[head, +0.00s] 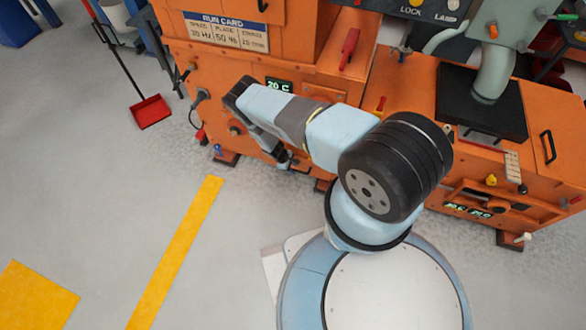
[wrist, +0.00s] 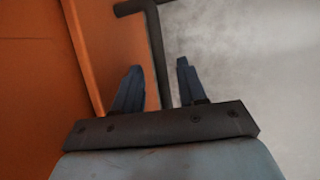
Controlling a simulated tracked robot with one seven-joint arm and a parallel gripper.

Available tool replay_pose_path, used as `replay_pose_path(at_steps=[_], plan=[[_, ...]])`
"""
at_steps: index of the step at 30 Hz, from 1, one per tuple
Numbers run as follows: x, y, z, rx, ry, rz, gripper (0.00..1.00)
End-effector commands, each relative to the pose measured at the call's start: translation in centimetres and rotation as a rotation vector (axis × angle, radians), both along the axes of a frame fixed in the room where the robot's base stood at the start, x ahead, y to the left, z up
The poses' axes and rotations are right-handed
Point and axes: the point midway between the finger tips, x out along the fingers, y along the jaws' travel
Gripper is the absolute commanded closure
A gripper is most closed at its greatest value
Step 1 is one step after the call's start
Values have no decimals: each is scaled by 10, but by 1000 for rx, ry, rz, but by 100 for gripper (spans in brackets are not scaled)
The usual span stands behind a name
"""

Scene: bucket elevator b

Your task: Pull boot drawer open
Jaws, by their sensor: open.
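My gripper (wrist: 156,78) shows in the wrist view with its two dark blue fingers apart. The bar may be the boot drawer's handle, but the drawer front cannot be made out. In the head view my gripper (head: 285,160) is low by the front of the orange machine (head: 225,75), and my arm hides much of that area.
A second orange unit (head: 465,165) with a black top and small displays stands at the right. A red dustpan (head: 151,110) with a long handle stands left of the machine. Grey floor with a yellow stripe (head: 175,255) lies clear at the left front.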

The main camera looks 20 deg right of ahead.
Motion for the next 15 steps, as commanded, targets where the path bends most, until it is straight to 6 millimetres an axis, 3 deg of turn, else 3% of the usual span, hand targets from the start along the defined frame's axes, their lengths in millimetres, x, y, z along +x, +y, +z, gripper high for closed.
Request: replay_pose_path(at_steps=[12, 15], plan=[[0, -3, -6, 0, 0, 0, 59], [0, -2, -6, 0, 0, 1, 67]])
